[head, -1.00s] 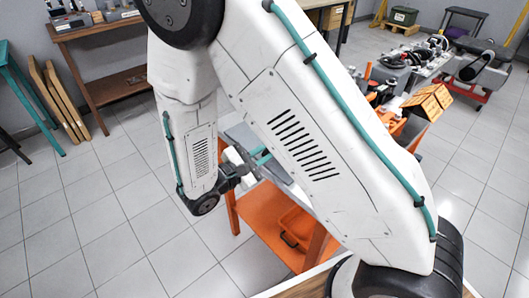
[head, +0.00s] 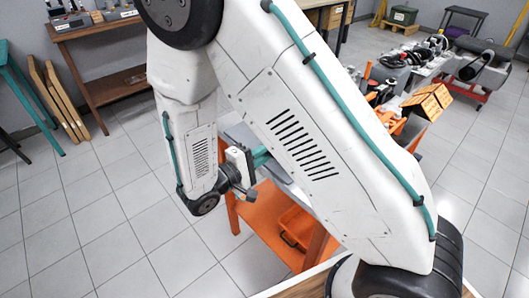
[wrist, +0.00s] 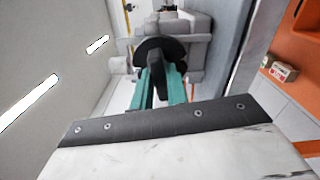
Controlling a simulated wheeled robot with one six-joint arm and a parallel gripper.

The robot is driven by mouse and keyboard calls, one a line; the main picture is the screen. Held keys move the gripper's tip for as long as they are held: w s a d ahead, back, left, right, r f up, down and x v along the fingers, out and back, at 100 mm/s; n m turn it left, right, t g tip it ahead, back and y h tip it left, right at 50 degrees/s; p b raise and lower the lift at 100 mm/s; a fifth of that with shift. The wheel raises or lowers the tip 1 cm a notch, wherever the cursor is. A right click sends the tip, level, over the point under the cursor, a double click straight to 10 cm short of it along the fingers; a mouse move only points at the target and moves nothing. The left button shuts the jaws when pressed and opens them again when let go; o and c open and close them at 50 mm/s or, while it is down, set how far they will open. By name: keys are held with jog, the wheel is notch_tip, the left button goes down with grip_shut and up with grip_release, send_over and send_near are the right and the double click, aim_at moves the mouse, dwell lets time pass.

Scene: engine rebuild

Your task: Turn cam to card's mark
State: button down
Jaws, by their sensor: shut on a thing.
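In the wrist view, my gripper (wrist: 160,76) has teal fingers closed on the dark cam (wrist: 155,48), a black rounded disc with a narrow bar running down between the fingers. Behind it is a grey block-like body with round parts (wrist: 192,36); the cam covers part of it. In the head view, the teal fingers (head: 261,156) show beside the white gripper body, and my arm hides the cam. I cannot make out the card or its mark in either view.
An orange cart (head: 251,216) with an orange tray (head: 297,226) stands below the gripper. Small boxes (wrist: 279,69) show at right in the wrist view. A bench with engine parts (head: 422,59) is at back right. Tiled floor lies open at left.

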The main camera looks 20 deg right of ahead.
jog(key=shift+m, duration=0.8)
jog(key=c, duration=1.4)
grip_release()
jog(key=v, duration=0.8)
